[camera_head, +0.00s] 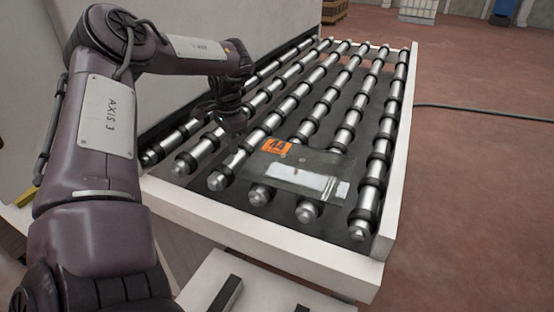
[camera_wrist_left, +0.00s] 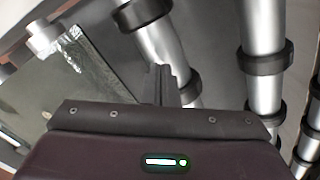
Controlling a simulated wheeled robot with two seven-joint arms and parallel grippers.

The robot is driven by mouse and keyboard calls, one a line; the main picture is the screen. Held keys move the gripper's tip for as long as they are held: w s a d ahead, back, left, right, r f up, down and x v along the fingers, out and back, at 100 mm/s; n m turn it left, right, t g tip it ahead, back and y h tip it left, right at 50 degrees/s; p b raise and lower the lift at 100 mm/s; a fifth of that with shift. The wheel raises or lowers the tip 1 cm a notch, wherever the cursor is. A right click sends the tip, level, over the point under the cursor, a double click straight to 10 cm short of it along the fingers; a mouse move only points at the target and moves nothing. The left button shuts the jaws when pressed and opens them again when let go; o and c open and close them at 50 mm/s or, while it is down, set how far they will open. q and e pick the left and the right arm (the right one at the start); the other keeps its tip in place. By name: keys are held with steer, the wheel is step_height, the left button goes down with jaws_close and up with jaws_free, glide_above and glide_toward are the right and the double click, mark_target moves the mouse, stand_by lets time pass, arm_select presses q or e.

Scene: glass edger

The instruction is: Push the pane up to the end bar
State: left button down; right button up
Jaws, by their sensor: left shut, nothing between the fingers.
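The pane (camera_head: 318,165) is a clear glass sheet with an orange label marked 44. It lies flat on the rollers near the close end of the conveyor. In the left wrist view a greenish glass edge of the pane (camera_wrist_left: 88,58) shows at left. The white end bar (camera_head: 265,237) crosses the near end of the roller bed, with a gap between it and the pane. My left gripper (camera_head: 237,127) is shut and empty, above the rollers, beyond the pane and to its left. Its fingers (camera_wrist_left: 163,84) appear apart from the glass edge. My right gripper is out of view.
Several steel rollers (camera_head: 312,124) with black rings run along the bed. A white side rail (camera_head: 398,135) borders the right. A grey machine wall (camera_head: 215,50) stands at left. A black cable (camera_head: 480,111) lies on the open red floor at right.

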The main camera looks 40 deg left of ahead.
arm_select(q)
step_height(320, 180, up, 7)
steer(key=p, duration=0.4)
stand_by(0.8)
